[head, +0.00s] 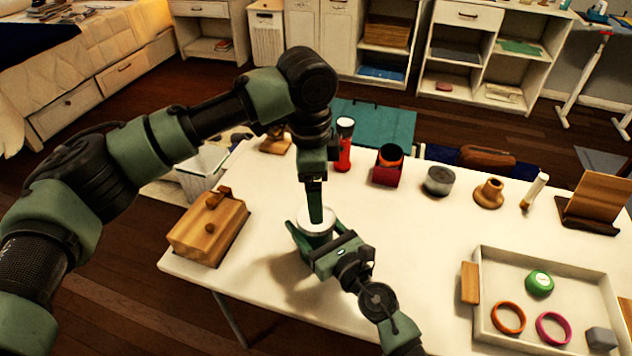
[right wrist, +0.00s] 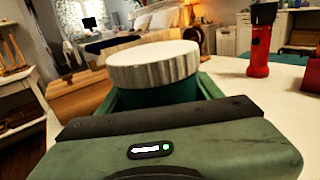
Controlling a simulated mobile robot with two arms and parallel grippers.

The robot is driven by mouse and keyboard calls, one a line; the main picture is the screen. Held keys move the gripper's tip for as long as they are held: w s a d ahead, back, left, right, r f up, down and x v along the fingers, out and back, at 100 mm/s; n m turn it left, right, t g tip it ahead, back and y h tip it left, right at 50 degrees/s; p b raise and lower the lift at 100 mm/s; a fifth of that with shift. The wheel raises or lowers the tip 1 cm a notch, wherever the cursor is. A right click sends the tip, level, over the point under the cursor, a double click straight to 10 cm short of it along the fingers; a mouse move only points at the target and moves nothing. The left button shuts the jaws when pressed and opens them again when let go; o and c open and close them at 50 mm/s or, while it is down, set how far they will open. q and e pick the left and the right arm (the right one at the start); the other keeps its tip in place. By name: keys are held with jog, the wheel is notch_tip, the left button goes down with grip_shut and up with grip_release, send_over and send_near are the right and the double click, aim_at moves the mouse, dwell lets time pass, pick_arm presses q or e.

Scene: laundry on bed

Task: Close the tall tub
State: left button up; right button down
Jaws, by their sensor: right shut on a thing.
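The tall tub has a dark green body (right wrist: 155,97) and a wide white ribbed lid (right wrist: 153,64). The lid (head: 329,224) sits on top, looking level; whether it is fully seated I cannot tell. My right gripper (head: 318,243) is shut around the tub's body just below the lid, near the table's front edge. My left gripper (head: 315,212) points straight down over the middle of the lid in the head view. Its fingers look narrow from here, and their gap and any contact with the lid are unclear. Most of the tub's body is hidden by the right gripper.
A wooden box (head: 207,235) stands left of the tub. A red flashlight (head: 344,150), a red holder (head: 387,170) and a grey round tin (head: 438,181) stand behind. A tray (head: 483,290) with rings lies right. The white table (head: 430,225) is clear between tub and tray.

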aim_at(316, 238)
pick_arm(q)
jog(key=n, duration=0.6)
jog(key=shift+r+n, duration=0.25)
jog(key=shift+n, duration=0.05)
jog(key=n, duration=0.6)
jog(key=shift+r, duration=0.2)
jog(key=n, duration=0.6)
jog(key=shift+r, duration=0.2)
jog(key=n, duration=0.4)
jog(key=shift+r+n+y, duration=0.1)
jog(key=shift+n+y, duration=0.2)
jog(key=shift+f, duration=4)
jog(key=shift+c, duration=0.3)
jog(key=c, duration=1.4)
jog(key=shift+c, duration=0.2)
